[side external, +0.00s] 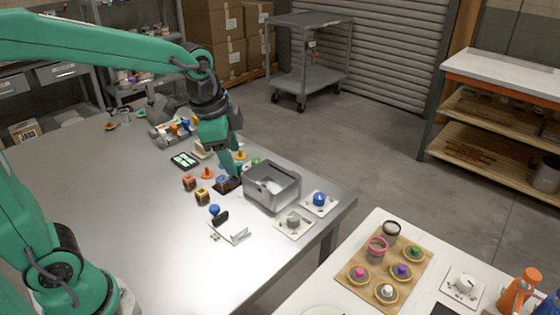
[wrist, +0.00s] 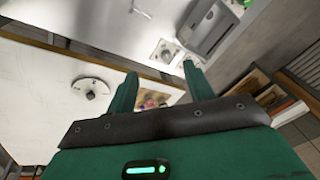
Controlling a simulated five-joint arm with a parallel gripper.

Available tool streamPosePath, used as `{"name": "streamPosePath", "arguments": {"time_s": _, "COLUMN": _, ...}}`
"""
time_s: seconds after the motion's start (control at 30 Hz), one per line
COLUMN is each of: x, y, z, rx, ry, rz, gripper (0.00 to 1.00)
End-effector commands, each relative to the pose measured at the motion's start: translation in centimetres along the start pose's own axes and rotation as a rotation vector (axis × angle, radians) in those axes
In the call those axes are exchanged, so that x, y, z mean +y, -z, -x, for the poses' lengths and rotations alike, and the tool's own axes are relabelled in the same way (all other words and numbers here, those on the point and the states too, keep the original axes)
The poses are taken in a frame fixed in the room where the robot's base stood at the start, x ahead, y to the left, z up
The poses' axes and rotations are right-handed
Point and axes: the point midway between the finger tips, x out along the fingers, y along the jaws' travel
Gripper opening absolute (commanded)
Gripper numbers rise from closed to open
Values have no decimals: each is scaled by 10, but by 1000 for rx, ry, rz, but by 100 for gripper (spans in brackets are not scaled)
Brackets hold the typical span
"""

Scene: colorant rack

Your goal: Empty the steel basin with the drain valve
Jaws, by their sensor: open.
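The steel basin (side external: 272,198) is an open box near the right edge of the grey table; it also shows at the top of the wrist view (wrist: 208,34). I cannot tell what is inside. Beside it are two white plates, one with a blue knob (side external: 319,199) and one with a grey knob (side external: 293,220). No label shows which is the drain valve. My gripper (side external: 232,163) points down just left of and behind the basin in the side view. In the wrist view its two fingers (wrist: 160,84) are spread, with nothing held between them.
Small coloured blocks (side external: 203,195), a blue-topped piece (side external: 214,211) and a bracket (side external: 236,234) lie left of the basin. A white table (side external: 357,246) with a wooden board of coloured pieces stands in front at right. The grey table's left part is clear.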

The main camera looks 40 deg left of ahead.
Motion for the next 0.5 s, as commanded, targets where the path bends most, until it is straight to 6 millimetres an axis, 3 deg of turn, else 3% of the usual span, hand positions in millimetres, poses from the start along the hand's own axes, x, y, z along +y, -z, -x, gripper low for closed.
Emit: {"name": "streamPosePath", "arguments": {"time_s": 0.5, "x": -22, "y": 67, "z": -88, "rx": -80, "ry": -130, "rz": -515, "gripper": 52}}
